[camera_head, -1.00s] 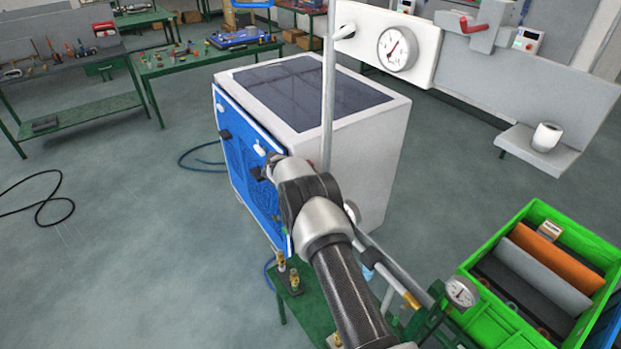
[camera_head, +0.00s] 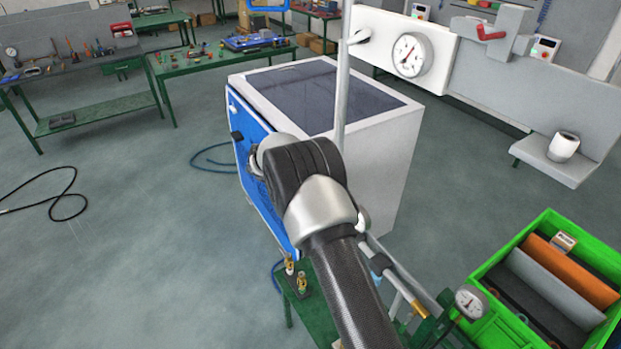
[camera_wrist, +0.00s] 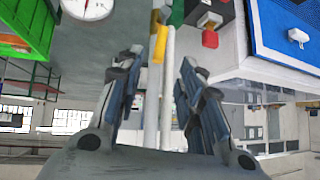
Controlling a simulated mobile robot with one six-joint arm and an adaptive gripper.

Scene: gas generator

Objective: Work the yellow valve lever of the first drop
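In the wrist view, a yellow lever-like part (camera_wrist: 159,44) shows at the top centre, beside a pale vertical pipe (camera_wrist: 167,95). I take it for the valve lever. My gripper (camera_wrist: 161,64) is open, its two fingers apart on either side of the pipe. The yellow part shows near the left fingertip, and I cannot tell whether they touch. In the head view my gripper is hidden behind my arm. A yellowish fitting (camera_head: 419,308) sits on the pipework at lower right there. I cannot tell if it is the same part.
A white and blue cabinet (camera_head: 390,150) stands beyond my arm. A pressure gauge (camera_head: 470,302) sits near the pipework. A green crate (camera_head: 548,222) holding panels is at right. A larger gauge (camera_head: 411,55) is on a white panel. Open floor lies left.

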